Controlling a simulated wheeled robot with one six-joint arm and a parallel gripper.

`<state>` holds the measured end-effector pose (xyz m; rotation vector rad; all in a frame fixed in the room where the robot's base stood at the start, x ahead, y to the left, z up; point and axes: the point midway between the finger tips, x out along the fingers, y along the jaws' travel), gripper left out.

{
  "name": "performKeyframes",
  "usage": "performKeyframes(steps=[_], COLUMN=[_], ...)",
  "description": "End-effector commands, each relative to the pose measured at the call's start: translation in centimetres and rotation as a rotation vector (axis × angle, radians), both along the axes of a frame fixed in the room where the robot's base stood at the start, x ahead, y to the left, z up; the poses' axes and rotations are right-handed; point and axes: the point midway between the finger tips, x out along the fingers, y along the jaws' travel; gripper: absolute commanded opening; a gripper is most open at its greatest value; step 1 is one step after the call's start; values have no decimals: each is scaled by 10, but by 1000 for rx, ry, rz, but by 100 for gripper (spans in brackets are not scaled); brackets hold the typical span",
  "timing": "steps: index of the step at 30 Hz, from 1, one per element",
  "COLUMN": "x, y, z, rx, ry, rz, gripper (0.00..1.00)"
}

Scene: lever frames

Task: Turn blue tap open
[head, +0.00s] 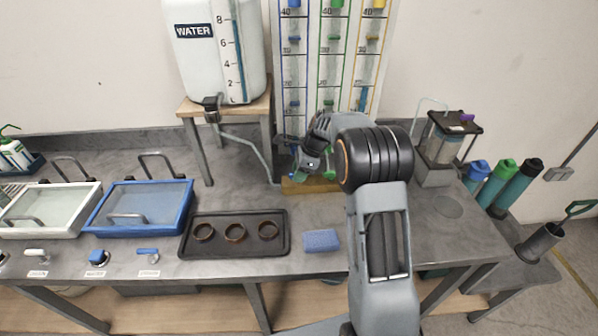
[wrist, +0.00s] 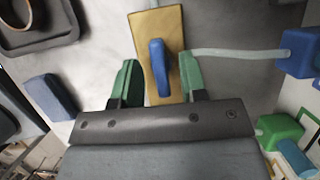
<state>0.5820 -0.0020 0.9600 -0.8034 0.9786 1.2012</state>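In the wrist view a blue tap handle (wrist: 159,68) stands on a wooden board (wrist: 150,22), its long side running up and down the picture. My gripper (wrist: 160,78) is open, with one green-padded finger on each side of the handle and a gap on both sides. Whether it touches the handle anywhere cannot be told. In the head view my gripper (head: 310,160) is low over the back of the bench, above the wooden board (head: 300,187). My arm and gripper hide the blue handle there.
A pale tube (wrist: 235,53) runs from the tap area to a blue block (wrist: 302,52); a green block (wrist: 280,131) is below it. A blue sponge (head: 321,240) and a dark tray (head: 235,246) with rings lie in front. A water tank (head: 215,60) stands behind left.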

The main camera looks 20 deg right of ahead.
Motion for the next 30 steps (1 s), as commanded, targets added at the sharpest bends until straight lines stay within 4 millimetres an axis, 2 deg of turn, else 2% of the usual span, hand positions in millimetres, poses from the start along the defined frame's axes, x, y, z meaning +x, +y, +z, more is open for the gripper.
performKeyframes(steps=[3, 15, 23, 30], x=[0, 0, 0, 0], y=[0, 0, 0, 0], z=[0, 0, 0, 2], rx=[0, 0, 0, 1], ry=[0, 1, 2, 3], rz=[0, 0, 9, 107], gripper=[37, 0, 0, 0])
